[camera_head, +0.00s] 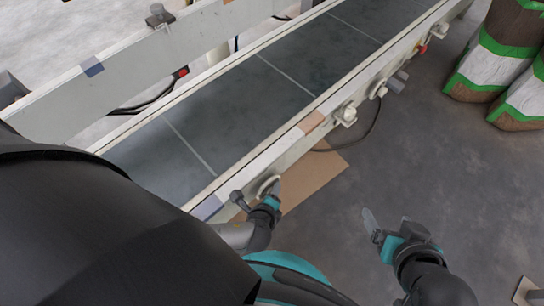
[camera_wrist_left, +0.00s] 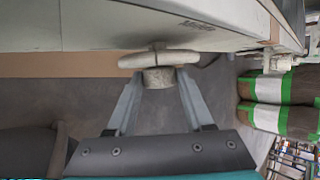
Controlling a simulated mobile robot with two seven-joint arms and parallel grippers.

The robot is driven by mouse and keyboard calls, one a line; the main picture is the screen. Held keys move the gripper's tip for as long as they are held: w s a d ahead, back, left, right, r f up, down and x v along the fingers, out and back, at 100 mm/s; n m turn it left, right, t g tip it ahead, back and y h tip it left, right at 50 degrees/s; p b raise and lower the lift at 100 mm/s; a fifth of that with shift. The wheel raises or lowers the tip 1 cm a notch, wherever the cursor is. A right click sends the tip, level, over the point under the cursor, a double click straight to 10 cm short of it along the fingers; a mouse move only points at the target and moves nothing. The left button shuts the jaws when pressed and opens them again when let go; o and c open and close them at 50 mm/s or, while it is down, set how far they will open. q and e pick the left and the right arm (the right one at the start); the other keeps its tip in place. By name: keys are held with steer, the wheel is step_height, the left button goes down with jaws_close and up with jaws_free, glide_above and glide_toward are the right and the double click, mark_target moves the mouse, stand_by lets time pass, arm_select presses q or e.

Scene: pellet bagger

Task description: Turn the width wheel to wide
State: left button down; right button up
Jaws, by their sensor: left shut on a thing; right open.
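The width wheel (camera_head: 265,183) is a pale disc on the near side of the conveyor frame, partly hidden by my left gripper (camera_head: 273,193). In the left wrist view the wheel (camera_wrist_left: 140,60) shows edge-on, with a short round hub facing me. The fingers of my left gripper (camera_wrist_left: 158,80) reach up on both sides of this hub and are shut on it. My right gripper (camera_head: 386,228) is open and empty over the bare floor, apart from the wheel. Which width the wheel is set to cannot be told.
The conveyor belt (camera_head: 235,95) runs up to the right between pale rails. A dark lever (camera_head: 240,201) sits left of the wheel. Several knobs (camera_head: 346,114) stick out further along the frame. Stacked brown, white and green sacks (camera_head: 500,65) stand at the right.

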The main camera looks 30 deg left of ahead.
arm_select(q)
steer(key=shift+s+f, duration=0.1)
stand_by(0.3)
steer(key=shift+c, duration=1.4)
jaws_free()
